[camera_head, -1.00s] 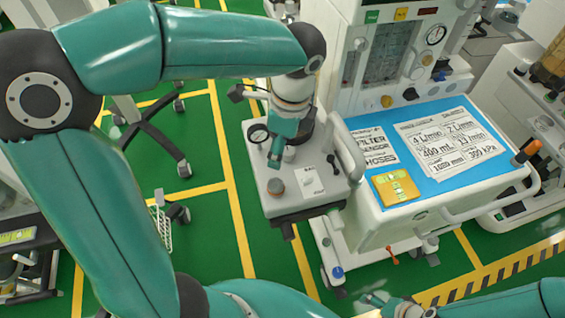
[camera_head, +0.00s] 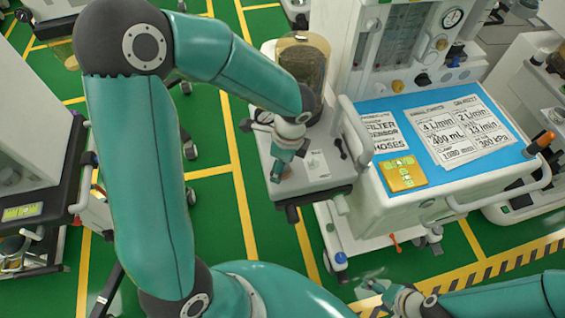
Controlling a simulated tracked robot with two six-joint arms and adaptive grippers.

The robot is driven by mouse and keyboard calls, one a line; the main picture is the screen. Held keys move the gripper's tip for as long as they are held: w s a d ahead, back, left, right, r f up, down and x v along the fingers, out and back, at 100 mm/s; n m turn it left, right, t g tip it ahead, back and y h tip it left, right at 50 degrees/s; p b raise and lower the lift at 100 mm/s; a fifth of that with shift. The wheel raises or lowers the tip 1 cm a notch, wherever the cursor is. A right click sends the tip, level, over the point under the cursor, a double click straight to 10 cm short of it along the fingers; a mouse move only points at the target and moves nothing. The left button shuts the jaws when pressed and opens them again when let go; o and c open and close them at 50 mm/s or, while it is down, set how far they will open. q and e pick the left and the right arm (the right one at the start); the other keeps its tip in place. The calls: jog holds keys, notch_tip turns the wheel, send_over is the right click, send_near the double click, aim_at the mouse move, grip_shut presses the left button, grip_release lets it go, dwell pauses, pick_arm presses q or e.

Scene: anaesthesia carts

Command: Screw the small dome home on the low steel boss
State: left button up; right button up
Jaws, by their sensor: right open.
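My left gripper (camera_head: 279,170) points down over the front left part of the grey side shelf (camera_head: 318,186) of the anaesthesia cart. Its fingers are small and seen from behind, so I cannot tell whether they are open or shut or hold anything. A small dark round piece (camera_head: 286,171) shows beside its fingertips, mostly hidden; I cannot tell whether it is the dome or the boss. No separate dome or low steel boss can be made out. My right gripper (camera_head: 370,284) is open at the bottom, over the floor in front of the cart, apart from everything.
A clear canister (camera_head: 301,60) stands at the back of the shelf, behind my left wrist. The blue worktop (camera_head: 440,170) carries a printed sheet (camera_head: 460,131) and a yellow pad (camera_head: 403,173).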

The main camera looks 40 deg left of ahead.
pick_arm(q)
grip_shut()
jog(key=m, duration=0.5)
jog(key=shift+s+t, duration=0.1)
jog(key=shift+t, duration=0.2)
jog(key=m, duration=0.4)
jog(key=m+t, duration=0.1)
jog(key=m, duration=0.4)
jog(key=shift+f+h, duration=0.1)
jog(key=shift+h, duration=0.2)
jog(key=m, duration=0.4)
jog(key=shift+c, duration=1.5)
grip_release()
